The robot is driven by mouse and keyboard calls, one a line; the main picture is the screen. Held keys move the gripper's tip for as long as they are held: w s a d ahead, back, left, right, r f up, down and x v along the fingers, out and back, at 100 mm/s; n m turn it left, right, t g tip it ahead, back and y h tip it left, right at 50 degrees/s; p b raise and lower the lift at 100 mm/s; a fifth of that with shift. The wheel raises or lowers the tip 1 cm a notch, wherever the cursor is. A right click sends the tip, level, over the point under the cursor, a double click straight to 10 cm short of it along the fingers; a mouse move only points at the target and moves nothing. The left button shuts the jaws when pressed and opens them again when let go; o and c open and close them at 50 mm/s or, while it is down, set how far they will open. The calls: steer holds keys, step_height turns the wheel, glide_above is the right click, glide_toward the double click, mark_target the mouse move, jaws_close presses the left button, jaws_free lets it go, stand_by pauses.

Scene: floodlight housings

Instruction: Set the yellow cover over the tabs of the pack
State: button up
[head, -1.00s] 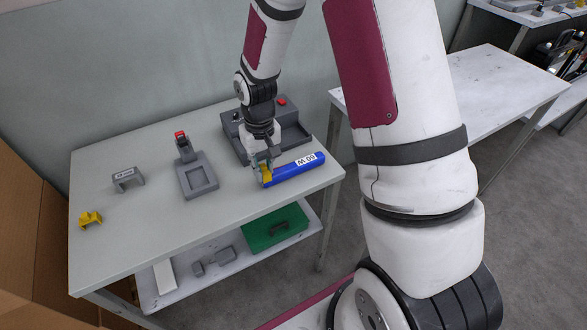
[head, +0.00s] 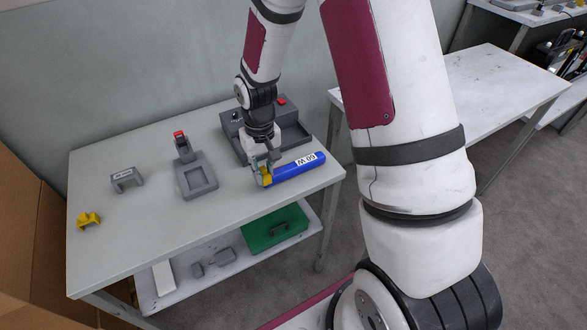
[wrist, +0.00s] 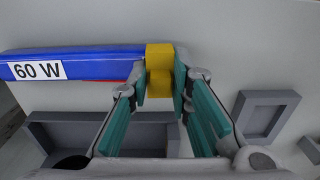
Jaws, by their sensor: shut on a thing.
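The blue pack (head: 290,169) lies on the grey table with a white "60 W" label. It also shows at the left of the wrist view (wrist: 95,62). The yellow cover (wrist: 160,65) is at the pack's near end, close against the blue body; it shows small in the head view (head: 267,178). My gripper (wrist: 160,83) points down there, its teal pads shut on the cover's two sides. The tabs are not visible, so I cannot tell whether the cover is fully seated over them.
A grey tray unit with a red button (head: 282,101) stands behind my gripper. A grey fixture with a square recess (head: 196,180), a grey bracket (head: 127,179) and another yellow piece (head: 88,221) are to the left. The table's front left is clear.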

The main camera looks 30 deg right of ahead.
mark_target(264, 168)
steer(key=o, duration=0.9)
steer(key=shift+r, duration=0.1)
step_height(264, 168, up, 12)
steer(key=shift+d, duration=0.15)
steer(key=s+r+t+p, duration=0.1)
steer(key=s+r+t, duration=0.1)
steer(key=s+r, duration=1.05)
steer(key=s+r+t+p, duration=0.1)
steer(key=s+r, duration=0.5)
steer(key=s, duration=0.6)
steer(key=shift+s+t, duration=0.35)
steer(key=shift+t, duration=0.25)
